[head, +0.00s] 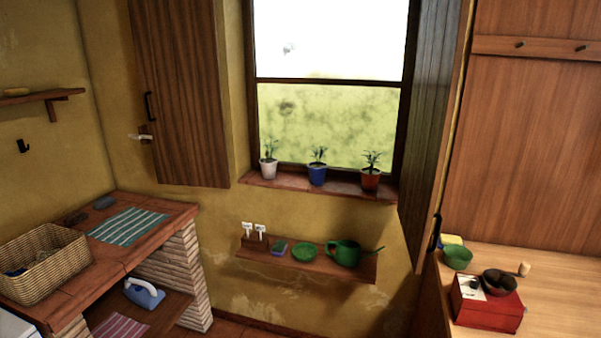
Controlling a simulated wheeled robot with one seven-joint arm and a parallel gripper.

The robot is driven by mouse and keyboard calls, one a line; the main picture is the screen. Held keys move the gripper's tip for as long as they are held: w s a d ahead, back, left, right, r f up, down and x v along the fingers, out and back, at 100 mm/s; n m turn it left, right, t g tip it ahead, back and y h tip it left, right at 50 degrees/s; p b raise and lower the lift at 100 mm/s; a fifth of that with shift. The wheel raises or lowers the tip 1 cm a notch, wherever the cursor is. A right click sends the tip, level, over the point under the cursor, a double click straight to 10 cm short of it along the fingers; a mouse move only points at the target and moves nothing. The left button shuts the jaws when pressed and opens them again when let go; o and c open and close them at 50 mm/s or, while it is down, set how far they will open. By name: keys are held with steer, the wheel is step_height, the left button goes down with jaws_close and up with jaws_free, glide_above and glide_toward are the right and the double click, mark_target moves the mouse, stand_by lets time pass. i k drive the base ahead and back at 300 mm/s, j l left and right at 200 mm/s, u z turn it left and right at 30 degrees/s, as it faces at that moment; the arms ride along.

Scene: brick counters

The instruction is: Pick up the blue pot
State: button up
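The blue pot (317,175) holds a small green plant and stands upright on the windowsill (335,190). It is the middle one of three pots. A white pot (269,169) with a plant is to its left, and an orange-red pot (370,180) with a plant is to its right, each apart from it. My gripper is not in the head view.
Open wooden shutters (180,95) flank the window, the right one (432,150) close to the orange-red pot. A lower shelf (310,262) holds a green watering can (344,253) and a green bowl (303,251). A brick counter with a basket (45,262) is at left; a wooden counter (555,300) is at right.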

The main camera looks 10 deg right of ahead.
mark_target(317, 170)
steer(key=i+j+z, duration=0.2)
steer(key=i+j, duration=1.05)
steer(key=i+z, duration=0.1)
steer(key=i, duration=0.7)
steer(key=i+j, duration=0.15)
steer(key=i, duration=0.65)
steer(key=l+z, duration=0.05)
